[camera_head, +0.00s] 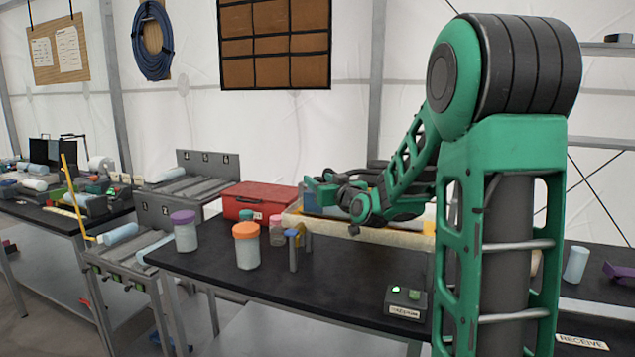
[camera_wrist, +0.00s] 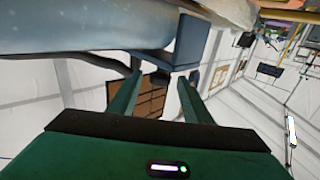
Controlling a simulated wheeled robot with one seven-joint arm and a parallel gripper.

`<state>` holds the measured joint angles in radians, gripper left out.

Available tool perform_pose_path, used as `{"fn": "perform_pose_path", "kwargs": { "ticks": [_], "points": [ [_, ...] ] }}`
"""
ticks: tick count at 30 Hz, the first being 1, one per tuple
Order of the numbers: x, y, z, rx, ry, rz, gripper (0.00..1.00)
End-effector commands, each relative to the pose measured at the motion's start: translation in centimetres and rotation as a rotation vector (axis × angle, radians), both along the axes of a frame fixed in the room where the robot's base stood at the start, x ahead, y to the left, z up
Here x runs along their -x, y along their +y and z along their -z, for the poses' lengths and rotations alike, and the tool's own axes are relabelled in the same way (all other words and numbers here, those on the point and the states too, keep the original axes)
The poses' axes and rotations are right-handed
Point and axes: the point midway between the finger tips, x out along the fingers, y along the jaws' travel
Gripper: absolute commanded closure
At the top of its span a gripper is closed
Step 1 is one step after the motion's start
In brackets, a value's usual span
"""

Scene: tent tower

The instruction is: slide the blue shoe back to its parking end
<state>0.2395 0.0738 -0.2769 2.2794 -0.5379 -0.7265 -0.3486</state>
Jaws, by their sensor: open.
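The blue shoe (camera_wrist: 195,38) shows in the wrist view as a blue block just beyond my fingertips, near the right finger. I cannot tell whether they touch. In the head view a blue-grey part (camera_head: 311,199), likely the shoe, sits at the left end of a long pale beam with yellow edging (camera_head: 385,234), partly hidden by my gripper. My gripper (camera_wrist: 158,88) is open, with nothing seen held between its two green fingers. In the head view my gripper (camera_head: 322,190) is over the left part of the beam.
A red case (camera_head: 258,200) stands behind left of the beam. A switch box (camera_head: 405,300) is at the front right.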

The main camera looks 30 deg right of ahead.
Motion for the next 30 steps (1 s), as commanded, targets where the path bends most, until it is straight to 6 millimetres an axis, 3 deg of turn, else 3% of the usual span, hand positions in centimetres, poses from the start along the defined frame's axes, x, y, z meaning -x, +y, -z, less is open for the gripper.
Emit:
{"fn": "perform_pose_path", "kwargs": {
  "ticks": [6, 16, 22, 23, 24, 30],
  "points": [
    [-1.9, -0.2, 0.0, 0.000, 0.000, -0.001, 0.55],
    [-2.2, -0.2, 0.0, -0.001, 0.000, -0.001, 0.55],
    [-2.2, -0.2, 0.0, -0.001, 0.001, -0.001, 1.00],
    [-2.2, -0.2, 0.0, -0.001, 0.001, -0.001, 1.00],
    [-2.1, -2.0, 0.1, -0.001, 0.002, 0.009, 1.00],
    [-2.4, -0.2, 0.0, 0.001, 0.001, -0.004, 1.00]
  ]
}}
